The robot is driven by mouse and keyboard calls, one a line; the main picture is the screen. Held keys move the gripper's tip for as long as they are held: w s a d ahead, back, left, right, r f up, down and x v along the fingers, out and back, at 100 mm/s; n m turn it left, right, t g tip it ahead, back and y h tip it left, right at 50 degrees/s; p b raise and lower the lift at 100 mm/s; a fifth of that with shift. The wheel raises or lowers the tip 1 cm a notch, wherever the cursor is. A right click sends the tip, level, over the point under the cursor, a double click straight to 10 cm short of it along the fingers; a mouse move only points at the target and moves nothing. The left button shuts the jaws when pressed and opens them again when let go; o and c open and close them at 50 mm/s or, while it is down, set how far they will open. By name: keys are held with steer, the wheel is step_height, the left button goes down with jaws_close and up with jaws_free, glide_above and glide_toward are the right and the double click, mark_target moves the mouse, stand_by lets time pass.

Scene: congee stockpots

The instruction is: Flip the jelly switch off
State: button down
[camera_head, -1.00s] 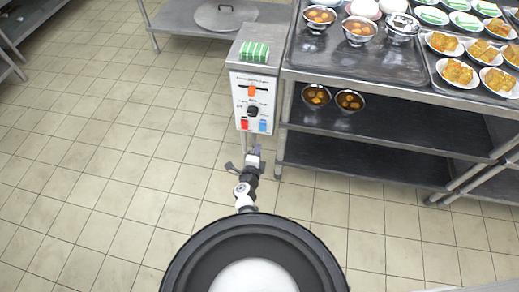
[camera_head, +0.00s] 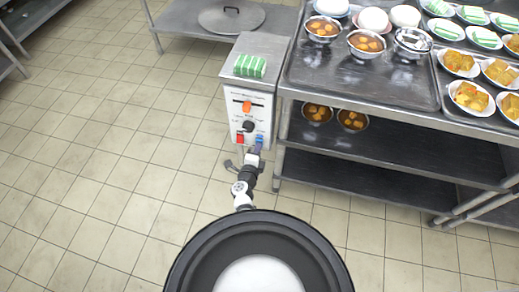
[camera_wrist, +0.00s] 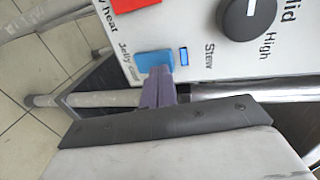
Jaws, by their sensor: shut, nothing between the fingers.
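The white control panel (camera_head: 249,108) stands below a metal top. Its blue switch (camera_head: 259,138) is at the lower right, and in the wrist view the blue switch (camera_wrist: 155,62) sits beside a label reading "Jelly" and partly legible words. A small blue-framed window (camera_wrist: 184,56) is next to it. My gripper (camera_head: 257,147) is shut and empty, just below the blue switch. In the wrist view the purple fingertips (camera_wrist: 160,75) are at the switch's lower edge; I cannot tell whether they touch it.
On the panel are a black knob (camera_wrist: 250,16), a red switch (camera_wrist: 140,3) and an orange switch (camera_head: 247,106). Green-and-white blocks (camera_head: 249,66) lie on top. A steel rack (camera_head: 370,143) with bowls stands to the right. Tiled floor to the left is clear.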

steer(key=shift+w+r, duration=0.1)
steer(key=shift+w, duration=0.1)
stand_by(0.3)
steer(key=shift+w+d+r, duration=0.1)
steer(key=shift+w+d, duration=0.05)
steer(key=shift+w, duration=0.15)
steer(key=shift+s+p, duration=0.15)
steer(key=shift+p, duration=0.15)
